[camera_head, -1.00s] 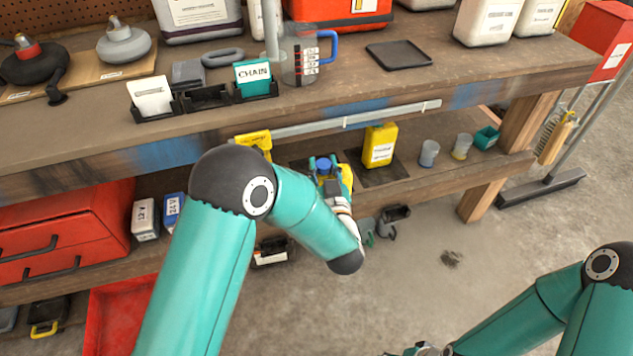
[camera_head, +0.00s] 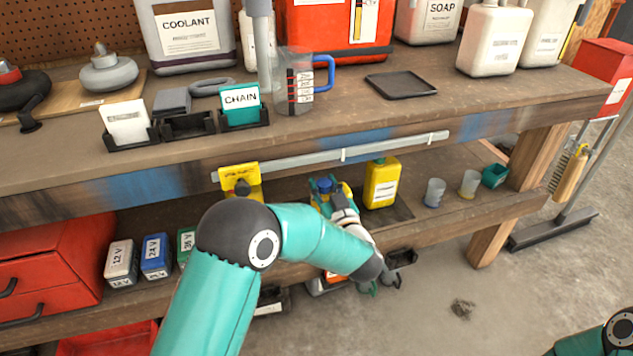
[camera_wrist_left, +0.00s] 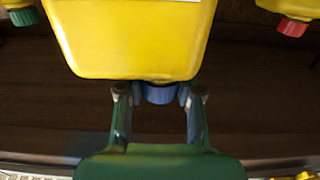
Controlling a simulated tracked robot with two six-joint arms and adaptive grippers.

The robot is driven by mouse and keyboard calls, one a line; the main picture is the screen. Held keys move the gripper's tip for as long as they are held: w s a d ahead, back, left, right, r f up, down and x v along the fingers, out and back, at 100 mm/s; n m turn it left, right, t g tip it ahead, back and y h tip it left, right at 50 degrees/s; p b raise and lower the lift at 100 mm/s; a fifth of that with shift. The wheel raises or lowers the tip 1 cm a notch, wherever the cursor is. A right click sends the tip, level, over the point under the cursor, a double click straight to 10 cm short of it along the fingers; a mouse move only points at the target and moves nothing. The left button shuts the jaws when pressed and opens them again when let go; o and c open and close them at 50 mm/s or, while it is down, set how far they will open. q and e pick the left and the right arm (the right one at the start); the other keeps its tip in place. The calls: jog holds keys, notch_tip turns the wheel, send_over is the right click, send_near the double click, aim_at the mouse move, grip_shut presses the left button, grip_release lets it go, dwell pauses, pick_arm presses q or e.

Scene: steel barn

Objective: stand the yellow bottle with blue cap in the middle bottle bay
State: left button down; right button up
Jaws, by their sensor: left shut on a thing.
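The yellow bottle with blue cap (camera_head: 325,186) is at the lower shelf, mostly hidden in the head view by my left gripper (camera_head: 332,196). In the left wrist view the bottle (camera_wrist_left: 135,40) fills the top middle. Its blue cap (camera_wrist_left: 161,94) sits between the fingers of my left gripper (camera_wrist_left: 160,98), which is shut on it. A yellow bottle (camera_head: 381,183) stands on a dark bay to the right. The middle bay's floor is hidden, so I cannot tell whether the held bottle touches it. My right gripper is out of view.
The upper shelf's edge and a grey rail (camera_head: 345,152) run above the bays. Two small cups (camera_head: 435,192) and a teal bin (camera_head: 495,175) stand farther right. The wrist view shows neighbouring bottles with red (camera_wrist_left: 292,27) and green (camera_wrist_left: 23,16) caps.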

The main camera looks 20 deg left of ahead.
pick_arm(q)
jog(key=w+a+f+b, duration=0.2)
jog(key=w+a+f, duration=0.1)
jog(key=w, duration=0.3)
jog(key=shift+w+a, duration=0.3)
jog(key=shift+a, duration=0.4)
jog(key=shift+f, duration=0.1)
jog(key=c, duration=0.8)
grip_release()
jog(key=shift+f, duration=0.15)
jog(key=shift+o, duration=0.2)
jog(key=shift+s, duration=0.1)
